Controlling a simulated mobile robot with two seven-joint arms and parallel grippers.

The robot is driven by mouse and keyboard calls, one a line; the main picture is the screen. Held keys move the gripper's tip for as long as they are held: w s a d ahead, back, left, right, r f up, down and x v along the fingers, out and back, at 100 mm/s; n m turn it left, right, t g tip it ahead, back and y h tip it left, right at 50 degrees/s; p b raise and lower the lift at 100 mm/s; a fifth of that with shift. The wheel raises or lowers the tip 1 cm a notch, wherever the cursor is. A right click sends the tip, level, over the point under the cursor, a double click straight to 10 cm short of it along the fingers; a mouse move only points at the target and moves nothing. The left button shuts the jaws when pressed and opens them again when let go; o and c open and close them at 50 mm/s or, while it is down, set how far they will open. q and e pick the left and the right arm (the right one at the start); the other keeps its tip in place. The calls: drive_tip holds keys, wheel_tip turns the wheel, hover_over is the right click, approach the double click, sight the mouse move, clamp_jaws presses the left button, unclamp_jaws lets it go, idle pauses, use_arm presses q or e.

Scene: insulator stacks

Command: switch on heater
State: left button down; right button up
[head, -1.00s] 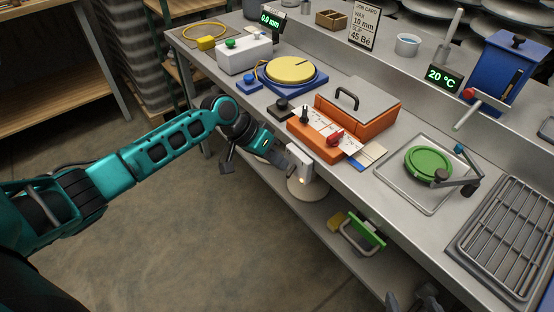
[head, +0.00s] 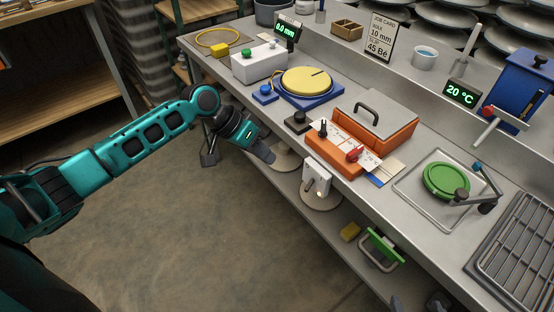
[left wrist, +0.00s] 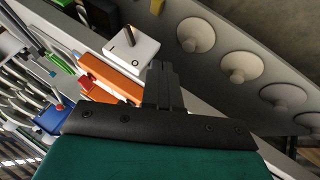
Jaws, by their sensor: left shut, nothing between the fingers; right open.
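A white switch box (head: 317,178) with a dark lever is fixed to the bench's front face, below the orange heater box (head: 345,155). The orange box has a grey lid with a black handle, a black knob and a red knob. My left gripper (head: 269,156) is shut and empty, left of the switch box and apart from it. My right gripper (head: 437,302) is open, partly cut off at the bottom edge.
A green round lid (head: 446,181) sits in a tray at right, near a grille (head: 515,250). The display (head: 461,93) reads 20 °C. A blue-based yellow disc (head: 307,80) stands at the back. White round discs and a green-handled item (head: 382,246) are on the lower shelf.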

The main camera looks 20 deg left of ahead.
use_arm(q)
drive_tip(key=shift+v, duration=1.55)
drive_tip(key=s+d+f+n+t+y, duration=0.1)
drive_tip(key=s+d+f+t, duration=0.15)
drive_tip(key=f, duration=0.35)
drive_tip(key=s+d+f+t+y, duration=0.1)
drive_tip(key=s+d+f+t, duration=0.1)
drive_tip(key=s+d+f, duration=0.25)
drive_tip(key=s+f+t+y+p, duration=0.1)
drive_tip(key=s+f+t+y, duration=0.1)
drive_tip(key=s, duration=0.7)
drive_tip(key=shift+s+a+t+y, duration=0.25)
drive_tip(key=shift+a+t+y, duration=0.15)
drive_tip(key=shift+a+t, duration=0.15)
